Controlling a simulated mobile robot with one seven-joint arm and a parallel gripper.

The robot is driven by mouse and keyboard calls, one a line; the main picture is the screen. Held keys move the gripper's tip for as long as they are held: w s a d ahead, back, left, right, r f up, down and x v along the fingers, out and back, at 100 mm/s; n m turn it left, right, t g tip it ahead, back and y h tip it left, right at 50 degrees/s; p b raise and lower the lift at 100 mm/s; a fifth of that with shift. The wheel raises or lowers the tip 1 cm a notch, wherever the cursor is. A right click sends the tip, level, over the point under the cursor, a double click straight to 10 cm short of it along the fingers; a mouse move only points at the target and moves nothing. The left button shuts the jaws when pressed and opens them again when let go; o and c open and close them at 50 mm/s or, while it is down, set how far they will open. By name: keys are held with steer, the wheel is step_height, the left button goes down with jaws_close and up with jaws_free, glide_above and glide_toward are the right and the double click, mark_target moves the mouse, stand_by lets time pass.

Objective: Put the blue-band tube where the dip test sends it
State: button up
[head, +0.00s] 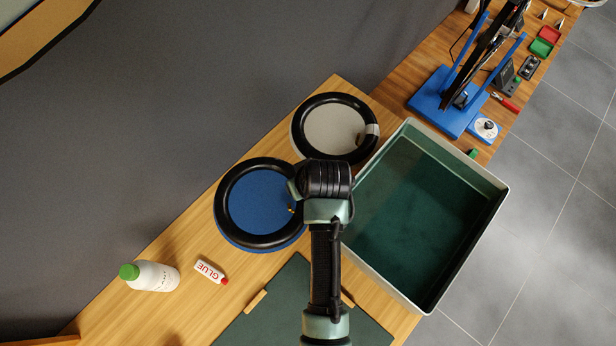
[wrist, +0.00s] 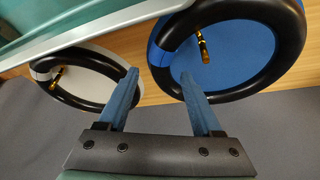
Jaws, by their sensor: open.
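Two black tubes lie as rings on round discs. One tube (head: 230,232) lies on a blue disc (head: 262,198); it also shows at upper right in the wrist view (wrist: 292,45), with a brass valve inside the ring. The other tube (head: 298,125) lies on a pale grey disc (head: 325,128) and carries a whitish band (head: 372,129). A water-filled tank (head: 455,158) stands to the right. My gripper (wrist: 158,74) is open and empty, its left fingertip near the grey-disc tube and its right near the blue-disc tube.
A dark green mat (head: 265,305) lies in front. A blue stand (head: 436,104) and small tools are on the far bench.

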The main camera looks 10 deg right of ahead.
steer(key=a+v, duration=0.1)
steer(key=v, duration=0.7)
steer(key=w+r+m+t+h, duration=0.1)
steer(key=w+r+t, duration=0.5)
steer(key=r, duration=0.8)
steer(key=w+r+t+h, duration=0.1)
steer(key=w+r+t, duration=0.45)
steer(key=r, duration=0.75)
step_height(320, 180, up, 16)
steer(key=a+t, duration=0.2)
steer(key=t, duration=0.2)
steer(key=s+a+r+m+t, duration=0.1)
steer(key=s+r+t, duration=0.2)
steer(key=r, duration=0.6)
steer(key=s+a+r+t+y, duration=0.1)
steer(key=s+r+t, duration=0.3)
steer(key=s+r, duration=0.3)
step_height(320, 180, up, 3)
steer(key=shift+s+a+f+m, duration=0.2)
steer(key=shift+a+f+m, duration=0.05)
steer(key=shift+a+m, duration=0.15)
steer(key=shift+t, duration=0.25)
step_height(320, 180, down, 4)
steer(key=b, duration=0.4)
steer(key=shift+w+r, duration=0.1)
steer(key=shift+r, duration=0.1)
